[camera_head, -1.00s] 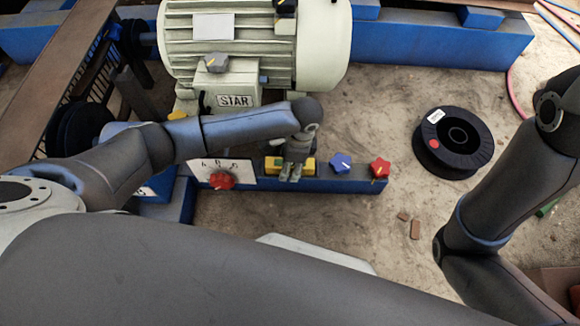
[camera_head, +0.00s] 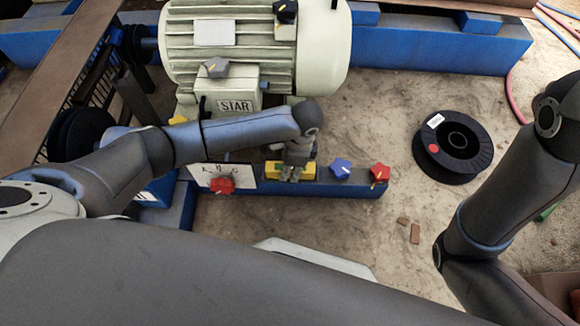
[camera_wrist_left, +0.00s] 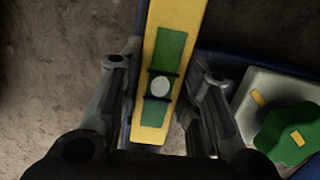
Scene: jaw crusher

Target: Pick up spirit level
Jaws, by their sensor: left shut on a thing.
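The spirit level (camera_head: 273,169) is a small yellow bar at the blue beam in the head view, between the white dial plate and a blue star knob. In the left wrist view the yellow spirit level (camera_wrist_left: 180,20) runs between the fingers, with a green label and a round pale vial. My left gripper (camera_head: 290,174) reaches over it from above and is shut on it, one finger on each side (camera_wrist_left: 157,100). Whether the level is clear of the beam cannot be told. My right arm is at the right of the head view; its gripper is out of view.
A red knob (camera_head: 222,186) sits at the dial plate (camera_head: 243,178). A blue knob (camera_head: 341,168) and a red knob (camera_head: 379,173) are right of the level. The motor (camera_head: 250,50) stands behind. A black spool (camera_head: 455,150) lies on open ground.

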